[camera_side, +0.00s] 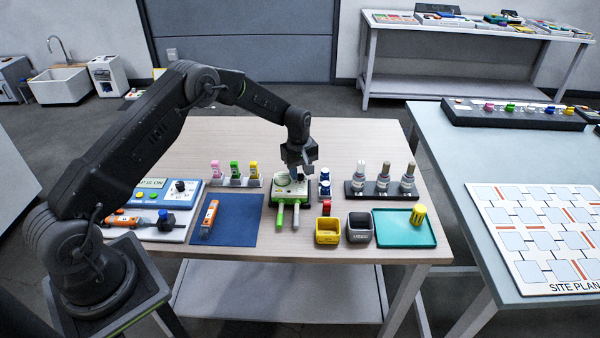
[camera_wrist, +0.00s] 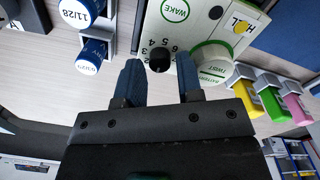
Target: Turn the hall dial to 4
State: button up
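The hall unit is a pale box with green trim (camera_side: 292,189), near the middle of the table in the side view. In the wrist view its face (camera_wrist: 190,25) has a "HALL" label, a green-ringed WAKE button (camera_wrist: 175,10) and a white battery twist cap (camera_wrist: 212,63). The hall dial (camera_wrist: 159,60) is a small black knob beside a row of numbers. I cannot read where it points. My gripper (camera_side: 300,168) is over the unit, pointing down. In the wrist view my gripper (camera_wrist: 161,72) is open, its fingers on either side of the dial with visible gaps.
Blue-and-white capped bottles (camera_side: 324,184) stand close right of the unit. Pink, green and yellow items stand in a rack (camera_side: 236,182) behind left. A blue mat (camera_side: 240,232) lies left; yellow (camera_side: 327,237) and grey bins (camera_side: 359,240) and a teal tray (camera_side: 395,236) are front right.

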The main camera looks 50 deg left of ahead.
jog(key=shift+f, duration=0.45)
grip_shut()
